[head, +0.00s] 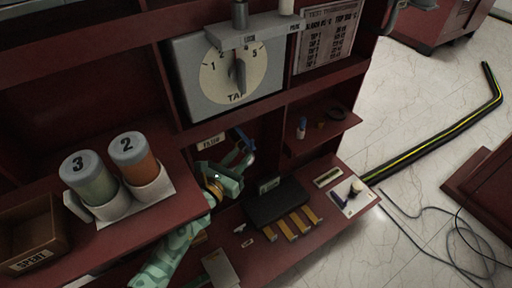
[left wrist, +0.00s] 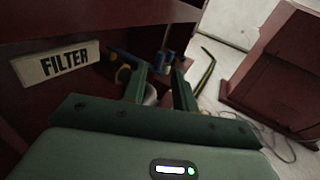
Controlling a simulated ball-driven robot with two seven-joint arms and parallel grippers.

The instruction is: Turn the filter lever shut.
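The FILTER label (head: 211,140) is on the red cabinet and shows large at the left of the left wrist view (left wrist: 56,64). My left gripper (head: 244,164) is just below and right of that label, in the recess of the cabinet. In the left wrist view its two green fingers (left wrist: 160,82) stand apart, with no held object visible between them. A blue part (left wrist: 163,62), perhaps the filter lever's handle, shows beyond and between the fingertips. A dark blue and yellow part is partly hidden behind the left finger. I cannot tell whether either finger touches the lever. My right gripper is out of view.
A grey tap dial (head: 234,77) is above. Two numbered canisters (head: 132,156) stand in a white holder on the left shelf, beside a SPENT box (head: 35,238). A black block (head: 275,203) and several yellow bars lie on the lower shelf. A black-yellow hose (head: 440,137) lies on the floor.

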